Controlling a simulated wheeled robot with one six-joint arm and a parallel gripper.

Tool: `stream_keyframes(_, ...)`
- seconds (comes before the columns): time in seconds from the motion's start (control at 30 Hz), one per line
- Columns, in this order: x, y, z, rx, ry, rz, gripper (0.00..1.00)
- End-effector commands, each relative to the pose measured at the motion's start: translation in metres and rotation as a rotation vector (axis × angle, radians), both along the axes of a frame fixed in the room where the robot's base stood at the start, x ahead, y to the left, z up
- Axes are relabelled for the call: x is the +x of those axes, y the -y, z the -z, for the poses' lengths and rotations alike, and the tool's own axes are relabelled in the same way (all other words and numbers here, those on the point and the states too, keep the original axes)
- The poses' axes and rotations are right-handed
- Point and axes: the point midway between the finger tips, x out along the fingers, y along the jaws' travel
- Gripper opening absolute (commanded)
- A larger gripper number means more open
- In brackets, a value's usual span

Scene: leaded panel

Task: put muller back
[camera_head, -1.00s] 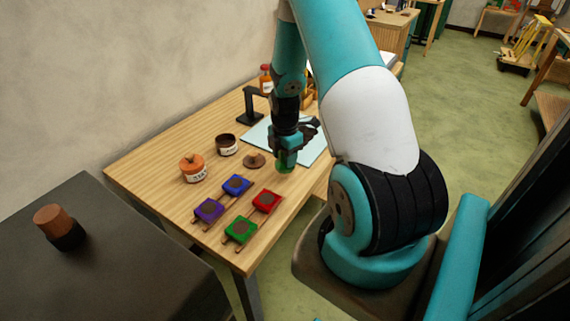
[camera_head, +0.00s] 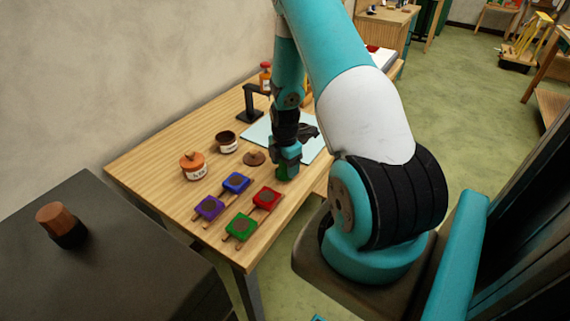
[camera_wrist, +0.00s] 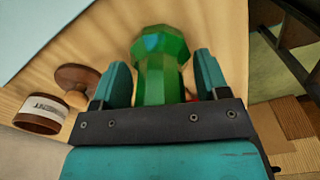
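The muller (camera_wrist: 161,58) is a faceted green, glassy piece. In the wrist view it stands between the two teal fingers of my gripper (camera_wrist: 162,72). The fingertips sit close against its sides, and a sliver of background shows between it and the lower part of the right finger. In the head view my gripper (camera_head: 288,150) points down at the right part of the wooden table (camera_head: 150,160). The green muller (camera_head: 287,173) shows under it, low at the tabletop. Whether its base touches the wood is unclear.
Blue (camera_head: 236,183), purple (camera_head: 209,208), red (camera_head: 267,198) and green (camera_head: 240,228) pieces lie in front. A brown lid (camera_head: 255,158), an open jar (camera_head: 227,142) and an orange-topped jar (camera_head: 193,166) stand left of the gripper. A pale sheet (camera_head: 257,132) and black stand (camera_head: 249,103) are behind.

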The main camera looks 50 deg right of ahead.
Motion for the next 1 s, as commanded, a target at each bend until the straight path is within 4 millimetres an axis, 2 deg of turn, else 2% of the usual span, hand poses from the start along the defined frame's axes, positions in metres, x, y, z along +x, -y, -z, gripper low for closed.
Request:
stream_keyframes(0.27,0.001,0.0,-0.01,-0.001,0.002,0.0,0.68)
stream_keyframes(0.37,0.001,0.001,-0.026,-0.003,0.004,0.0,0.68)
stream_keyframes(0.7,0.001,0.001,-0.096,-0.003,0.004,0.0,0.68)
stream_keyframes(0.8,0.001,0.0,-0.111,-0.003,0.003,0.0,0.68)
stream_keyframes(1.0,0.0,0.0,-0.123,0.0,0.0,0.0,0.68)
